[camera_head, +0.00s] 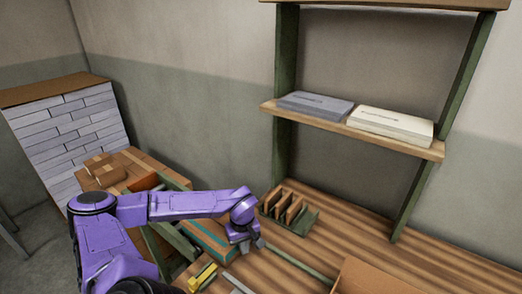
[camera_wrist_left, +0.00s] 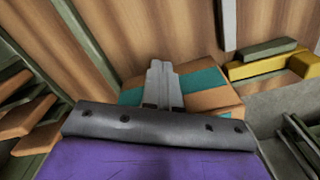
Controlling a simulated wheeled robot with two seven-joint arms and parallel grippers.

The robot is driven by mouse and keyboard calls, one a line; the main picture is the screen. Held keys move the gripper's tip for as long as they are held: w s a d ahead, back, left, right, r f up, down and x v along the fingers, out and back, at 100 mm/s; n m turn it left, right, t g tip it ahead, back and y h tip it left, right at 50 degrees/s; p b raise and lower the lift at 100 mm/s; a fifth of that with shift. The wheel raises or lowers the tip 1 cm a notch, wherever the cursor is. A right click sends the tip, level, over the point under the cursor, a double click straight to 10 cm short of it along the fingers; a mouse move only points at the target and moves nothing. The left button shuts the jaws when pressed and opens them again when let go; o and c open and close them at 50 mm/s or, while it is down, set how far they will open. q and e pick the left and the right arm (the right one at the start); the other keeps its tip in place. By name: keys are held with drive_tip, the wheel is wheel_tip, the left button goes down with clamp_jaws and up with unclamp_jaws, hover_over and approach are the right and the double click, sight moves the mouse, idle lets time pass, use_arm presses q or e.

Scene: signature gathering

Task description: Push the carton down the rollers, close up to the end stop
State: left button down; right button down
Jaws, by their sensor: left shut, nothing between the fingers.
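The carton (camera_head: 207,239), brown with a teal band, shows partly behind my left forearm in the head view. In the left wrist view the carton (camera_wrist_left: 209,80) lies under and beside the fingers, with teal and orange-brown patches. My left gripper (camera_head: 252,245) is at the carton's right end in the head view. Its fingers are together and empty in the left wrist view (camera_wrist_left: 160,66); whether they touch the carton I cannot tell. The rollers are mostly hidden by my arm and the carton. I cannot make out the end stop for certain. My right gripper is not in view.
A green rack with upright brown dividers (camera_head: 285,205) stands on the wooden bench (camera_head: 380,255) just right of the gripper. A yellow block (camera_head: 203,277) lies in front. An open brown box (camera_head: 375,278) is at the lower right. Shelves with two flat boxes stand behind.

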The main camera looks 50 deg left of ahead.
sight(206, 220)
use_arm(q)
drive_tip(key=shift+s+a, duration=0.1)
drive_tip(key=shift+a, duration=0.4)
drive_tip(key=s+a, duration=0.1)
drive_tip(key=a, duration=0.5)
drive_tip(key=s+a, duration=0.2)
drive_tip(key=a, duration=0.4)
drive_tip(key=s+a, duration=0.1)
drive_tip(key=a, duration=0.5)
drive_tip(key=shift+s+a+p, duration=0.2)
drive_tip(key=shift+p, duration=0.15)
drive_tip(key=shift+w+d, duration=0.15)
drive_tip(key=shift+d, duration=0.5)
drive_tip(key=shift+w+d, duration=0.15)
drive_tip(key=shift+d, duration=0.45)
drive_tip(key=shift+r, duration=5.95)
